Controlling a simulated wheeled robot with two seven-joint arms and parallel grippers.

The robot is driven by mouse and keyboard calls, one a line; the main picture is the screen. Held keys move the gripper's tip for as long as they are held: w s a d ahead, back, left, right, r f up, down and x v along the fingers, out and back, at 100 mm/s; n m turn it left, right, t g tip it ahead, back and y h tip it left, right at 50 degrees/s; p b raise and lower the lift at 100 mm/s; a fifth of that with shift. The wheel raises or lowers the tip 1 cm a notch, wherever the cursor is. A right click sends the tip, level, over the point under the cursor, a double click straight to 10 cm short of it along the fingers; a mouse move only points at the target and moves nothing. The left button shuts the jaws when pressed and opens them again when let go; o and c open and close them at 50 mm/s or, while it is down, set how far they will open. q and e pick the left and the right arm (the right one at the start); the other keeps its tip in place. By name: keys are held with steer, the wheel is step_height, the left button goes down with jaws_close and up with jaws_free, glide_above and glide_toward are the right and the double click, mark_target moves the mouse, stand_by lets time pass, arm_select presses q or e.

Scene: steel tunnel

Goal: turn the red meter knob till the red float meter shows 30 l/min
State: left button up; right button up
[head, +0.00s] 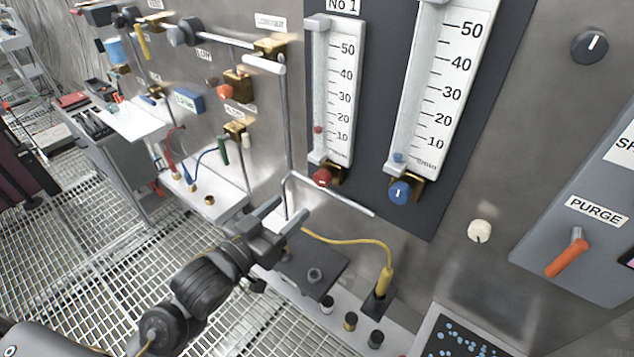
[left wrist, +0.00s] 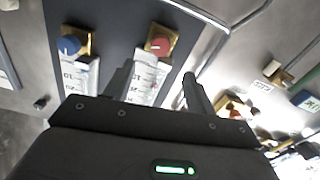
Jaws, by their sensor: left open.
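The red float meter (head: 333,95) hangs on the dark panel under the "No 1" label. Its small red float (head: 318,129) sits low, near or slightly above the 10 mark. The red meter knob (head: 321,178) is at its foot on a brass fitting, and it also shows in the left wrist view (left wrist: 159,46). My left gripper (head: 289,211) is open and empty, below and left of the red knob, apart from it. In the left wrist view the fingers (left wrist: 158,70) point towards the knob's area. My right gripper is not in view.
The blue meter (head: 440,85) and blue knob (head: 399,192) are close on the right. A grey pipe (head: 335,195) bends just below the red knob, near my gripper. A yellow cable (head: 345,240) and small dark jars (head: 350,321) are lower down.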

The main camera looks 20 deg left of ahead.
mark_target(319, 181)
arm_select(q)
steer(key=b+x, duration=0.2)
steer(key=x, duration=0.7)
steer(key=shift+x, duration=0.8)
steer(key=c, duration=1)
